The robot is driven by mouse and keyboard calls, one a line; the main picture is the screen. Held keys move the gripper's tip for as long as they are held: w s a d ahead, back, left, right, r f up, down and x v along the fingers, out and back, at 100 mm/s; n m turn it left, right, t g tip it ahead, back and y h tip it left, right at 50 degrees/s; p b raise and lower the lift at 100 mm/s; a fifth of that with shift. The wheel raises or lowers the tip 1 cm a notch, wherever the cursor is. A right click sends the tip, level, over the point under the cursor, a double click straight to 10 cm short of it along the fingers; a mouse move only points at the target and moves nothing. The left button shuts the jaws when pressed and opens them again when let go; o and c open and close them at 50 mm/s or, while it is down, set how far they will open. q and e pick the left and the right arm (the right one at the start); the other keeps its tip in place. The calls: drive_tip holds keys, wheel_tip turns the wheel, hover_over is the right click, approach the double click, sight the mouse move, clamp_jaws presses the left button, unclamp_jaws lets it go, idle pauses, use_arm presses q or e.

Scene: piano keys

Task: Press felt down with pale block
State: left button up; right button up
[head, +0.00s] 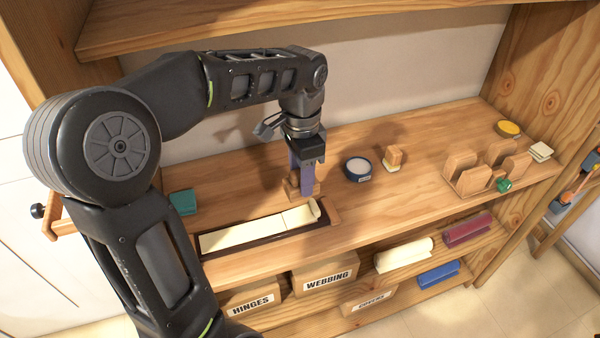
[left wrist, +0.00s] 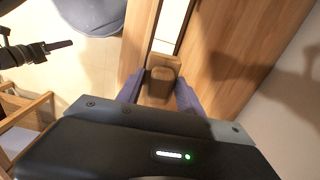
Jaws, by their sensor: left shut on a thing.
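The cream felt strip (head: 250,232) lies in a long dark tray (head: 268,236) on the shelf top, its right end curled up. It shows as a pale band in the left wrist view (left wrist: 172,22). My left gripper (head: 303,190) points down near the tray's right end, shut on a wooden block (left wrist: 158,85). The block is partly hidden by the fingers in the head view; I cannot tell whether it touches the tray. Another small block with a pale base (head: 394,158) stands to the right. A dark gripper, likely my right (left wrist: 50,47), shows at the wrist view's left.
A round blue tin (head: 358,168) stands right of my gripper. A wooden rack (head: 485,175) is farther right, and a teal item (head: 183,202) lies left. An upper shelf board (head: 290,22) spans overhead. Labelled boxes (head: 325,277) and rolls (head: 403,255) sit below.

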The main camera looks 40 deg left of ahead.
use_arm(q)
drive_tip(key=shift+s+f, duration=0.1)
wheel_tip(320, 180, down, 6)
drive_tip(key=b, duration=0.5)
drive_tip(key=shift+f+b, duration=0.3)
drive_tip(key=shift+b, duration=0.05)
idle(0.9)
drive_tip(key=shift+s+f, duration=0.1)
drive_tip(key=shift+f, duration=0.1)
idle(2.5)
drive_tip(key=shift+r, duration=0.15)
wheel_tip(320, 180, up, 4)
drive_tip(key=p, duration=0.3)
drive_tip(key=shift+r+p, duration=0.2)
drive_tip(key=shift+p, duration=0.2)
drive_tip(key=shift+r+p, duration=1.5)
drive_tip(key=shift+r, duration=0.35)
